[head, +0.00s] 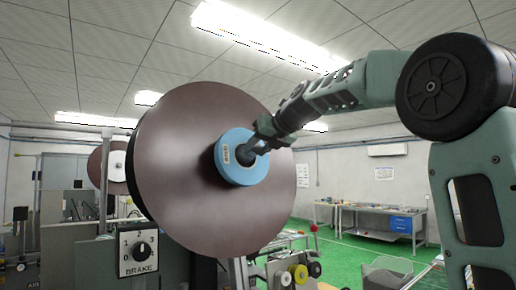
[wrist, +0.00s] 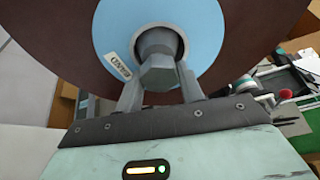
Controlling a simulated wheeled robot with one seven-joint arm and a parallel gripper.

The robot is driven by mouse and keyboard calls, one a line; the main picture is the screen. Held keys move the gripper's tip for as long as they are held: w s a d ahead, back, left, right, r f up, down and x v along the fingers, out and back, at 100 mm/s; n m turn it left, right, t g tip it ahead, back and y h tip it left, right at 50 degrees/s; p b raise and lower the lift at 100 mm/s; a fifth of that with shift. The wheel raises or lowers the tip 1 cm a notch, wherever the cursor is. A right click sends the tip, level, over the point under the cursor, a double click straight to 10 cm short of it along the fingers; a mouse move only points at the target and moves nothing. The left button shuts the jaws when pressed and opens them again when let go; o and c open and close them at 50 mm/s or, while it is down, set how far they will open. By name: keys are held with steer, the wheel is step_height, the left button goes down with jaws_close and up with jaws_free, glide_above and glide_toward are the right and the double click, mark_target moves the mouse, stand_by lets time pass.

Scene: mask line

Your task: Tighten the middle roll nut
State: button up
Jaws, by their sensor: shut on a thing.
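The middle roll nut (wrist: 158,72) is a grey hex nut at the centre of a light blue hub (head: 233,172) on a large dark brown roll (head: 180,150). My gripper (head: 250,152) reaches in from the right in the head view and meets the hub's centre, hiding most of the nut there. In the wrist view my gripper's two fingers (wrist: 160,90) stand on either side of the nut, shut on it.
A brake dial (head: 138,249) marked with numbers stands below the roll at left. Another brown roll (head: 97,168) is behind it. Workbenches (head: 378,220) stand far off on the green floor.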

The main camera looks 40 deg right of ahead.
steer(key=shift+f+m+y, duration=0.15)
steer(key=shift+m+y, duration=0.35)
steer(key=shift+m, duration=0.8)
steer(key=o, duration=1)
steer(key=shift+s, duration=0.1)
steer(key=b+v, duration=0.5)
steer(key=v, duration=1.2)
steer(key=shift+s+d, duration=0.1)
steer(key=shift+s, duration=0.05)
